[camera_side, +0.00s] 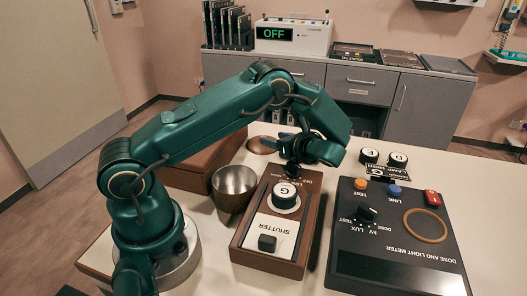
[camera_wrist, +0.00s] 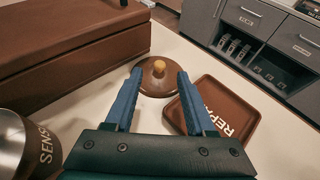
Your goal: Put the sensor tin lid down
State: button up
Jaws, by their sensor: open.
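The sensor tin lid, a round brown disc with a tan knob, lies on the white table in the wrist view (camera_wrist: 151,86). In the side view the lid (camera_side: 260,146) shows partly, left of my gripper (camera_side: 283,138). In the wrist view my gripper (camera_wrist: 159,75) is open, its blue fingers apart with the lid's knob seen between their tips. Nothing is held. The open metal sensor tin (camera_side: 234,186) stands on the table; in the wrist view the tin (camera_wrist: 12,145) is at the lower left, partly cut off.
A brown tray marked REPA (camera_wrist: 240,103) lies right of the lid. A long brown box (camera_wrist: 70,55) is at the left. The shutter box (camera_side: 247,250) and dose meter panel (camera_side: 400,262) fill the front. Bare table shows around the lid.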

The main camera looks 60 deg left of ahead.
jog(key=v, duration=0.4)
jog(key=shift+d+r, duration=0.25)
jog(key=s+d+r+n+t+h, duration=0.2)
jog(key=s+d+r+n+h, duration=0.3)
jog(key=s+d+n, duration=0.3)
jog(key=s+d+r+n+t+h, duration=0.3)
jog(key=s+d+r+n+h, duration=0.2)
jog(key=s+d+n+h, duration=0.3)
jog(key=shift+s+r+n+t+h, duration=0.3)
jog(key=shift+s+n, duration=0.5)
jog(key=shift+n, duration=0.2)
